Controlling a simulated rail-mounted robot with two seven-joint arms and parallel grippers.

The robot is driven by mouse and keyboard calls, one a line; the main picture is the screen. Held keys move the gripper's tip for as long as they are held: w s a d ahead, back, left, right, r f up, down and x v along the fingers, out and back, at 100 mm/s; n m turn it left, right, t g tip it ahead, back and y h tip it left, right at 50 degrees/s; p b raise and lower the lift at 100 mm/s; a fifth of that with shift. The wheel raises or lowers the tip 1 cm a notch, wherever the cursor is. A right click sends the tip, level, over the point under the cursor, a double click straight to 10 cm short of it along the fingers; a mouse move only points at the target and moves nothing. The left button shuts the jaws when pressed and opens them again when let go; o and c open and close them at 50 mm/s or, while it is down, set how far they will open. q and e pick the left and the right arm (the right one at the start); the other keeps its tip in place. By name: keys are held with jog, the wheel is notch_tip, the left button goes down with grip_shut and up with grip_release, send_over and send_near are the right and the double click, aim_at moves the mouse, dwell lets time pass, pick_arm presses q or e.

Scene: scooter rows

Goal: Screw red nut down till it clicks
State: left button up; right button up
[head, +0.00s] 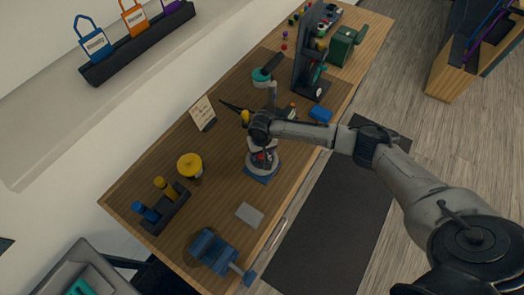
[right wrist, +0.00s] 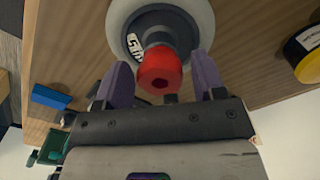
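The red nut (right wrist: 160,69) sits at the middle of a dark hub (right wrist: 158,36) with a pale round rim (right wrist: 196,12) in the right wrist view. My right gripper (right wrist: 158,80) is open; its two purple fingers stand on either side of the nut, with visible gaps. In the head view a bit of the red nut (head: 260,156) shows below my right gripper (head: 259,149), over the pale round part on a blue base (head: 257,178). The nut's thread and seating are hidden. My left gripper is not in view.
On the wooden bench (head: 222,213) stand a yellow-topped round container (head: 190,166), a small sign (head: 203,113), a blue vise (head: 212,250) and a grey plate (head: 249,215). A dark stand (head: 310,65) and a green machine (head: 343,45) are farther back. A blue block (head: 320,114) lies nearby.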

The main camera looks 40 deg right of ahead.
jog(key=c, duration=0.7)
jog(key=shift+r+m+p, duration=0.15)
jog(key=shift+m+p, duration=0.95)
jog(key=shift+p, duration=0.3)
jog(key=shift+c, duration=0.2)
jog(key=shift+m+p, duration=1.6)
jog(key=shift+p, duration=0.15)
jog(key=shift+m+p, duration=1.4)
jog(key=shift+m, duration=0.1)
jog(key=shift+m+p, duration=1.2)
jog(key=shift+m, duration=0.2)
jog(key=shift+m+p, duration=1)
jog(key=shift+m, duration=0.5)
jog(key=m+p, duration=0.2)
jog(key=m, duration=0.1)
jog(key=shift+m, duration=0.3)
jog(key=m, duration=0.2)
jog(key=shift+m, duration=1)
